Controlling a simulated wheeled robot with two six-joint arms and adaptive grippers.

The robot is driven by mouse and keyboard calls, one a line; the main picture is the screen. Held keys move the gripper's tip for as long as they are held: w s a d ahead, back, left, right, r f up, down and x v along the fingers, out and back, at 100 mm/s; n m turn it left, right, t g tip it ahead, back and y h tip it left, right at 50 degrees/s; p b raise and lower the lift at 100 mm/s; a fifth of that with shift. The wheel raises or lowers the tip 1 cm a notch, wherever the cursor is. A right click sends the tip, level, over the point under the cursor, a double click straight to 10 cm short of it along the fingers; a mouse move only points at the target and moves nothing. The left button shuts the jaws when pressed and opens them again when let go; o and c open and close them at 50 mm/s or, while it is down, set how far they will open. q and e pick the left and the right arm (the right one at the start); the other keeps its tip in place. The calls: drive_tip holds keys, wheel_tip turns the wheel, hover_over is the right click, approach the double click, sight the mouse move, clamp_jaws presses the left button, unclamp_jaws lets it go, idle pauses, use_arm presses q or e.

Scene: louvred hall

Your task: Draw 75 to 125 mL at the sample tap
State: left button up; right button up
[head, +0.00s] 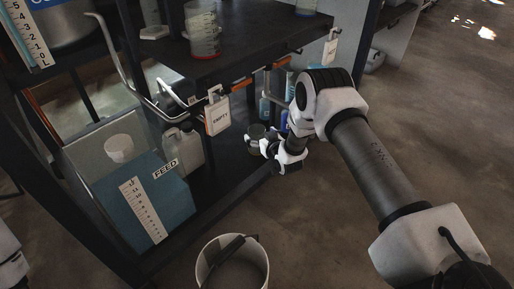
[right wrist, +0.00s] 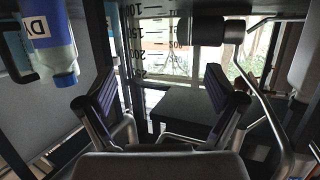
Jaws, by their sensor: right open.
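My right gripper (head: 262,141) is open, low beside the rack's lower shelf and below the pipework. Its two spread fingers also show in the right wrist view (right wrist: 162,105). Black graduation marks of a clear vessel (right wrist: 137,42) show beyond and above the fingers there; I cannot tell whether it stands between them. A metal pipe (head: 133,85) bends along the rack's front, and a tag reading EMPTY (head: 217,114) hangs there. A graduated beaker with red at its base (head: 204,38) stands on the upper shelf. I cannot make out the tap's outlet.
A blue FEED tank (head: 135,205) with a white scale stands at lower left, beside a whitish jug (head: 182,150). A pale bucket (head: 231,265) stands on the floor in front. Blue bottles stand behind my right gripper. The floor at right is clear.

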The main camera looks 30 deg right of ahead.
sight(257, 132)
drive_tip(key=x, duration=0.1)
drive_tip(key=b+x, duration=0.1)
drive_tip(key=x, duration=0.1)
drive_tip(key=shift+s+f, duration=0.1)
drive_tip(key=shift+f, duration=0.15)
drive_tip(key=shift+r, duration=0.25)
drive_tip(key=shift+c, duration=0.4)
drive_tip(key=c, duration=1.2)
drive_tip(key=shift+o, duration=0.2)
